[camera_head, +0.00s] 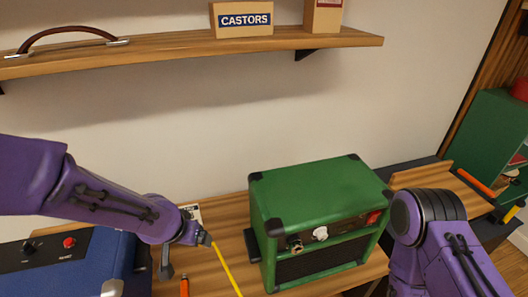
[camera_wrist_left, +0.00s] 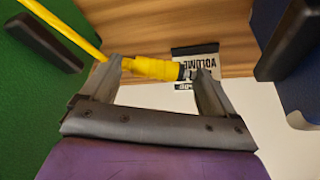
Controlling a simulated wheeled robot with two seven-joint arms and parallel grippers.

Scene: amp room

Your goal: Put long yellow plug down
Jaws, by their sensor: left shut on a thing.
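My left gripper (camera_head: 204,238) is over the wooden bench between the blue amp and the green amp. In the left wrist view its fingers (camera_wrist_left: 160,75) are shut on the long yellow plug (camera_wrist_left: 154,68), which lies crosswise between them. The plug's dark end points right, and its yellow cable (camera_wrist_left: 65,25) leads off to the upper left. In the head view the yellow cable (camera_head: 227,270) hangs down from the gripper past the bottom edge. The plug itself is hardly visible there. My right arm is at the right; its gripper is out of view.
The green amp (camera_head: 318,196) stands right of the gripper, the blue amp (camera_head: 75,265) left. A printed card (camera_wrist_left: 195,62) lies on the bench (camera_head: 225,210) behind the gripper. An orange item (camera_head: 184,287) shows at the bottom. A wooden shelf (camera_head: 180,50) with boxes hangs above.

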